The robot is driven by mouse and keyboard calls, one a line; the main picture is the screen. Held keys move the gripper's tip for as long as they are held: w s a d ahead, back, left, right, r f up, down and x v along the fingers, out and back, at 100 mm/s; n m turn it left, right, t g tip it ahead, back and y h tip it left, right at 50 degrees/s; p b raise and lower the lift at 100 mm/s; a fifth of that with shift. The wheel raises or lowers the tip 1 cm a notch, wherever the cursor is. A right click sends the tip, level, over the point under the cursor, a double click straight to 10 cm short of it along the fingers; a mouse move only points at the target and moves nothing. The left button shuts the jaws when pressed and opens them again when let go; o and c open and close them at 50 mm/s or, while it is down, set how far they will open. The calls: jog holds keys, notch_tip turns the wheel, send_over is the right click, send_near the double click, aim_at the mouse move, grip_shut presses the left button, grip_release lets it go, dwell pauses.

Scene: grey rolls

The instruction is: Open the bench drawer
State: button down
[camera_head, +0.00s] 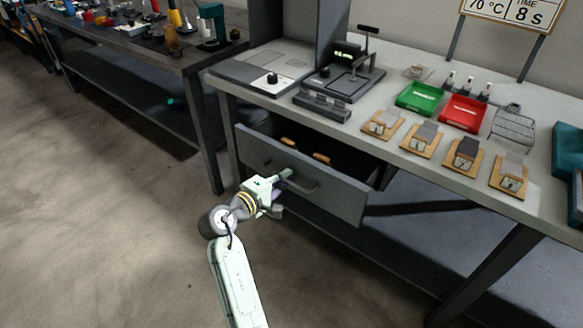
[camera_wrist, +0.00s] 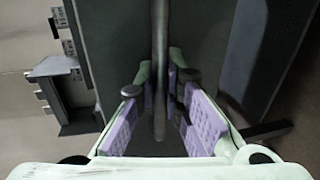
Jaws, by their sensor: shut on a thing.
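The bench drawer (camera_head: 330,191) is grey and stands pulled out from under the light-topped bench, its inside showing. Its bar handle (camera_head: 303,184) runs along the front panel. My gripper (camera_head: 283,186) is at the left part of this handle. In the wrist view the handle (camera_wrist: 160,60) runs upright between the purple finger pads, and my gripper (camera_wrist: 160,100) is shut on it. Some tan-handled items (camera_head: 322,158) lie inside the drawer. Part of the handle is hidden behind my fingers in the head view.
On the bench top (camera_head: 385,95) stand a green tray (camera_head: 421,97), a red tray (camera_head: 463,112), several wooden boards with grey pieces, and a press-like device (camera_head: 350,75). A bench leg (camera_head: 207,140) stands left of the drawer. The floor (camera_head: 110,230) in front is clear.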

jog(key=f+p+v, duration=0.2)
jog(key=f+v, duration=0.1)
jog(key=v, duration=1.4)
jog(key=shift+s+a+f+p, duration=0.25)
jog(key=shift+s+a+p, duration=0.1)
jog(key=shift+s, duration=0.1)
jog(key=c, duration=2)
grip_release()
jog(key=shift+o, duration=0.2)
jog(key=v, duration=1.2)
